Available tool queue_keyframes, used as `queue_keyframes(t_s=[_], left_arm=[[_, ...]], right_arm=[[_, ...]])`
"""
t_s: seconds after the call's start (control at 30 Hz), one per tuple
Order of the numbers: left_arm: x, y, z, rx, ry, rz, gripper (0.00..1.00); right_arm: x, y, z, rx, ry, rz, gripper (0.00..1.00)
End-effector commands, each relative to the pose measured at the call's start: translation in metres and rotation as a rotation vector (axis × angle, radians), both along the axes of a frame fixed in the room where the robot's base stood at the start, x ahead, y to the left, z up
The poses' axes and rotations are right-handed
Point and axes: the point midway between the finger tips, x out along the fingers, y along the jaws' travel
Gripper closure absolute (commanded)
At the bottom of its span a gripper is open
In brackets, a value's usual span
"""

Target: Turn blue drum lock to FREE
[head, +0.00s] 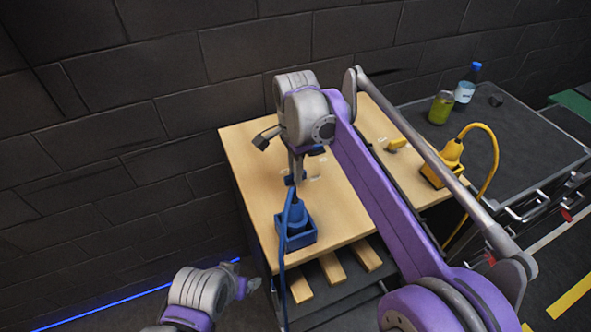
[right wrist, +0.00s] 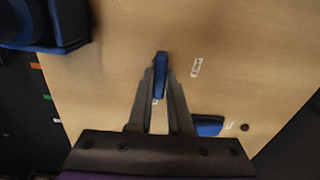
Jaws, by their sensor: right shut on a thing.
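The blue drum lock lies on the light wooden tabletop (head: 250,160). Its blue lever (right wrist: 160,72) is between the fingertips of my right gripper (right wrist: 160,85), which is shut on it. Another blue part (right wrist: 208,126) shows beside the right finger, partly hidden. In the head view my right gripper (head: 297,172) points down at the tabletop behind the blue plug, and the lock is mostly hidden. Small white labels (right wrist: 196,67) lie near the lever; their words are too small to read. My left gripper (head: 245,286) is low at the left, away from the lock; its jaws are unclear.
A blue plug (head: 297,217) sits in a blue socket box (head: 299,241), with a blue cable hanging at the front. To the right are a yellow lever (head: 397,144) and a yellow plug (head: 453,151). A green can (head: 441,107) and a bottle (head: 465,92) stand on the dark cabinet (head: 515,150).

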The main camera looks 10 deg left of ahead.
Motion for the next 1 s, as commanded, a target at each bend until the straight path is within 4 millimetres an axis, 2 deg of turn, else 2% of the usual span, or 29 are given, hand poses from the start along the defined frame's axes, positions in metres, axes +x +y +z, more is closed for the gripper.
queue_keyframes(t_s=[0.27, 1.0], left_arm=[[0.003, 0.000, 0.011, 0.000, -0.006, 0.000, 0.18], [0.010, 0.000, 0.035, 0.000, -0.019, 0.000, 0.18]], right_arm=[[0.001, 0.001, 0.001, 0.000, 0.000, 0.192, 1.00], [0.003, 0.006, 0.000, 0.000, 0.001, 0.895, 1.00]])
